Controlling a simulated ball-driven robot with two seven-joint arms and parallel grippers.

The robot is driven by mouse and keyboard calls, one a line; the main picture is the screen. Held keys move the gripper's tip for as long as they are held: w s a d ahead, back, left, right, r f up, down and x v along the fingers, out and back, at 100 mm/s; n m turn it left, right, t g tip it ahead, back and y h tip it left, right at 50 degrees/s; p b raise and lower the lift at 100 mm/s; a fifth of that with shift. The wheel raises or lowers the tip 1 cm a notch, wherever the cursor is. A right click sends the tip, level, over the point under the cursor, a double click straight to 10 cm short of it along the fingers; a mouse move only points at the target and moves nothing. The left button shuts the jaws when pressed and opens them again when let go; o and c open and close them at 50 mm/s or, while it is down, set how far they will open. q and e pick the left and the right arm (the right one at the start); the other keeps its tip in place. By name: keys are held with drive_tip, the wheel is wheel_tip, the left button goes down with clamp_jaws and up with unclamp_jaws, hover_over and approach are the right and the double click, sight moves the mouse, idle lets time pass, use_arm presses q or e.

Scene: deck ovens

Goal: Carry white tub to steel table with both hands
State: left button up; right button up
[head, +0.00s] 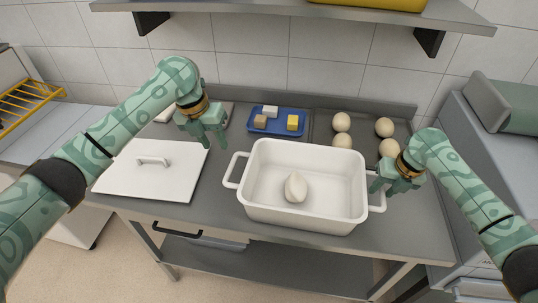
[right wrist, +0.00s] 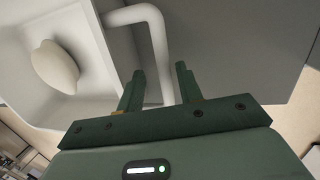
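The white tub (head: 262,207) stands upright on the steel table (head: 225,238), with a handle at each short end and one pale dough lump (head: 296,187) inside. My left gripper (head: 215,143) is open and empty, above and left of the tub's left handle (head: 234,169), apart from it. My right gripper (head: 383,187) is at the tub's right handle (head: 376,205). In the right wrist view my right gripper (right wrist: 160,72) has its fingers apart, with the handle (right wrist: 157,40) running between them; contact cannot be told.
A white lid (head: 152,180) lies left of the tub. A blue tray (head: 277,126) with three small blocks and several dough balls (head: 342,122) are behind it. A wall shelf (head: 290,10) hangs above. A yellow rack (head: 27,97) stands far left. Clear table surface lies along the front edge.

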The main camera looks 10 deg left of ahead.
drive_tip(key=v, duration=1.2)
drive_tip(key=shift+f, duration=0.1)
